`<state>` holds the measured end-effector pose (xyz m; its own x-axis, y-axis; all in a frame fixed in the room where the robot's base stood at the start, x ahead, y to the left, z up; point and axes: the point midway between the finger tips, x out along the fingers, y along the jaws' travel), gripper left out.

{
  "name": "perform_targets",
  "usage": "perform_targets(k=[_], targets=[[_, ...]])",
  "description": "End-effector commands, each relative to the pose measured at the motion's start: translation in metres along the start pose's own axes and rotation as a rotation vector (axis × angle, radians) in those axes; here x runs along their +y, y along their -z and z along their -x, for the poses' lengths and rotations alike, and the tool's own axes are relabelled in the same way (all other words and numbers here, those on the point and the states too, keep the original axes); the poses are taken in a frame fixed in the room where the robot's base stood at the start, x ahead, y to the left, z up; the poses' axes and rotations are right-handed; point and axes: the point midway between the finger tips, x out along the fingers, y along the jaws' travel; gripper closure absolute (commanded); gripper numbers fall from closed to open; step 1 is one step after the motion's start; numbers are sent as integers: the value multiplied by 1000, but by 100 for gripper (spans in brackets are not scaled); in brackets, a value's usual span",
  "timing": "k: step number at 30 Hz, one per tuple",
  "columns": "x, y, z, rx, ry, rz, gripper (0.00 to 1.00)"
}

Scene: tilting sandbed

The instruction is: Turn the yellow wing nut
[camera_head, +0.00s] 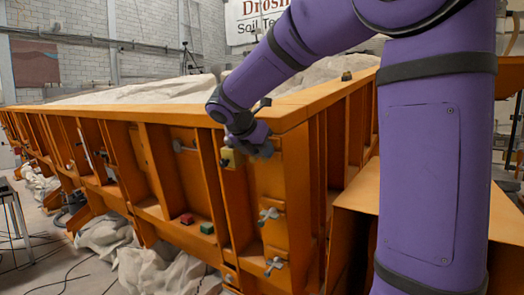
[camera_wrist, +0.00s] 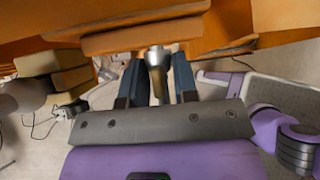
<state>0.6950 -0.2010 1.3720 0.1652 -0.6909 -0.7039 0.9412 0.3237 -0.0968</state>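My gripper (camera_head: 262,148) is at the upper corner of the orange sandbed wall in the head view. In the wrist view my gripper (camera_wrist: 157,66) has its two dark blue fingers apart, one on each side of a metal piece with a silver top and a dull brass-yellow stem (camera_wrist: 158,84). Narrow gaps seem to show between it and the fingers. I cannot tell surely whether this is the yellow wing nut. Grey wing nuts (camera_head: 269,214) and (camera_head: 273,265) sit lower on the same orange post. A yellow block (camera_head: 231,157) is on the wall just left of my gripper.
The orange sandbed frame (camera_head: 180,185) has deep ribs and a top rim beside my wrist. A red block (camera_head: 187,219) and a green block (camera_head: 207,228) lie on its lower ledge. Cables and crumpled sheeting (camera_head: 160,272) lie on the floor.

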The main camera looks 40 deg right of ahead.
Motion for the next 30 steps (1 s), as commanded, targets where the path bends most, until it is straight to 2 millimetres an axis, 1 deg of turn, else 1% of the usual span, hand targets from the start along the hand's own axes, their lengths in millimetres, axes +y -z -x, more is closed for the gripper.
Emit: perform_targets(k=[4,10,19,20,21,22,23,30], targets=[[-1,0,0,0,-18,-14,96],[-2,0,0,0,-102,-72,96],[-1,0,0,0,-115,-81,96],[-1,0,0,0,-115,-81,70],[-1,0,0,0,-115,-81,61],[-1,0,0,0,-115,-81,54],[-1,0,0,0,-115,-81,50],[-1,0,0,0,-115,-80,50]])
